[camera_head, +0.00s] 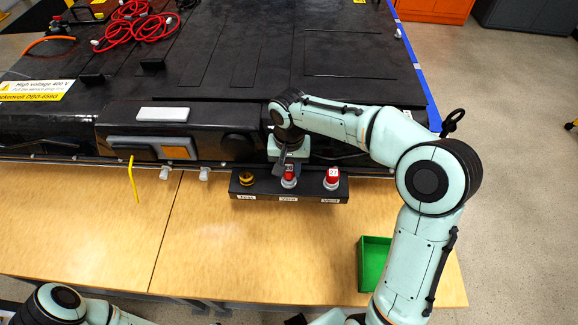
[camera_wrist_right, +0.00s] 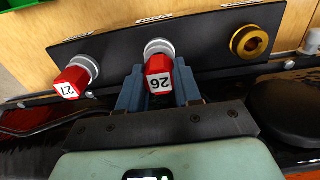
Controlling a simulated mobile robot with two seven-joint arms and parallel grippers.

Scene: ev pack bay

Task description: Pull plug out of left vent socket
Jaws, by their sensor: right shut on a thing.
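The black socket panel (camera_head: 242,190) at the pack's front edge holds a brass test socket (camera_head: 246,178) and two vent sockets. The red plug marked 26 (camera_wrist_right: 158,82) is at the left vent socket, the middle of the row. Its silver collar (camera_wrist_right: 159,47) shows behind it in the wrist view. My right gripper (camera_head: 283,163) is shut on this plug, one blue-grey finger on each side. The red plug marked 27 (camera_head: 332,175) sits in the right vent socket and also shows in the wrist view (camera_wrist_right: 71,83). My left gripper is out of view.
The black battery pack (camera_head: 230,60) lies behind the panel, with red cables (camera_head: 135,25) on top. A green bin (camera_head: 373,262) stands on the wooden table (camera_head: 215,240) at front right. A yellow hooked tool (camera_head: 133,180) is at left. The table's middle is clear.

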